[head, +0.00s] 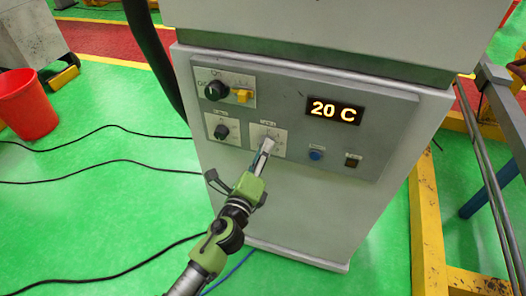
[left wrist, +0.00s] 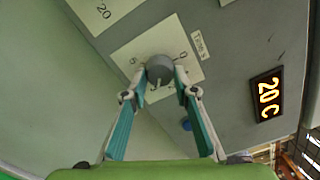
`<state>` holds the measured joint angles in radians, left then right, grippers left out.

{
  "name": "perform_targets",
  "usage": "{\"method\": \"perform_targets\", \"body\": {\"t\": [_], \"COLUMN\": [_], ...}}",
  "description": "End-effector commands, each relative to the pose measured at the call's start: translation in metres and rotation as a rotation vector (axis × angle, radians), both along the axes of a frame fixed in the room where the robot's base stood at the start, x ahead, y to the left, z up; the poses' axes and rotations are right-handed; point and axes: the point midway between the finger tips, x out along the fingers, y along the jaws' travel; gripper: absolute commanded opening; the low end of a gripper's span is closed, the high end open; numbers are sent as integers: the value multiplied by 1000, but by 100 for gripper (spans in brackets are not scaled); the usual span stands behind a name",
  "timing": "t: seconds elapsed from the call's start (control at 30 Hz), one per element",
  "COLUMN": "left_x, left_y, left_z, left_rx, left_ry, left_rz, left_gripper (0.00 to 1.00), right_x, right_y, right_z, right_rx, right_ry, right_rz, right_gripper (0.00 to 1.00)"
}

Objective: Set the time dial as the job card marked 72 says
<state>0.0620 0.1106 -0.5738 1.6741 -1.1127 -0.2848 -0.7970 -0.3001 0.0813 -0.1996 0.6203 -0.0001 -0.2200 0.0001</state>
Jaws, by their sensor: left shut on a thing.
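My left gripper (head: 265,151) reaches up from below to the lower right dial plate (head: 259,130) on the machine's grey control panel (head: 385,105). In the left wrist view, the gripper (left wrist: 159,84) is shut on a round grey knob (left wrist: 159,67), with one fingertip on each side. The knob sits on a white scale plate (left wrist: 130,62). A small label (left wrist: 199,45) beside the plate looks like it reads TIME. The fingers cover part of the scale, so the knob's setting cannot be read. No job card is seen. My right gripper is not in view.
The display (head: 334,110) reads 20 C. The panel also has an upper dark knob (head: 215,90), a yellow switch (head: 241,96), a lower left knob (head: 221,131), a blue button (head: 316,155) and a dark button (head: 352,160). A yellow frame (head: 426,215) stands at right.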

Motion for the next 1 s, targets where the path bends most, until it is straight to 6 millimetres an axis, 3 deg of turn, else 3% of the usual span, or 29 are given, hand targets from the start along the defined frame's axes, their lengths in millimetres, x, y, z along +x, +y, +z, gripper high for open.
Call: {"method": "perform_targets", "body": {"t": [0.77,0.8,0.87,1.0], "left_x": [0,0,0,0], "left_y": [0,0,0,0], "left_z": [0,0,0,0], "left_rx": [104,104,104,103], "left_ry": [-34,-34,-34,-33], "left_rz": [0,0,0,0], "left_gripper": [5,29,44,44], "right_x": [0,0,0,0], "right_y": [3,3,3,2], "right_z": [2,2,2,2], "right_rx": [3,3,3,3], "right_ry": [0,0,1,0], "right_rz": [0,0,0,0], "right_gripper": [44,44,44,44]}}
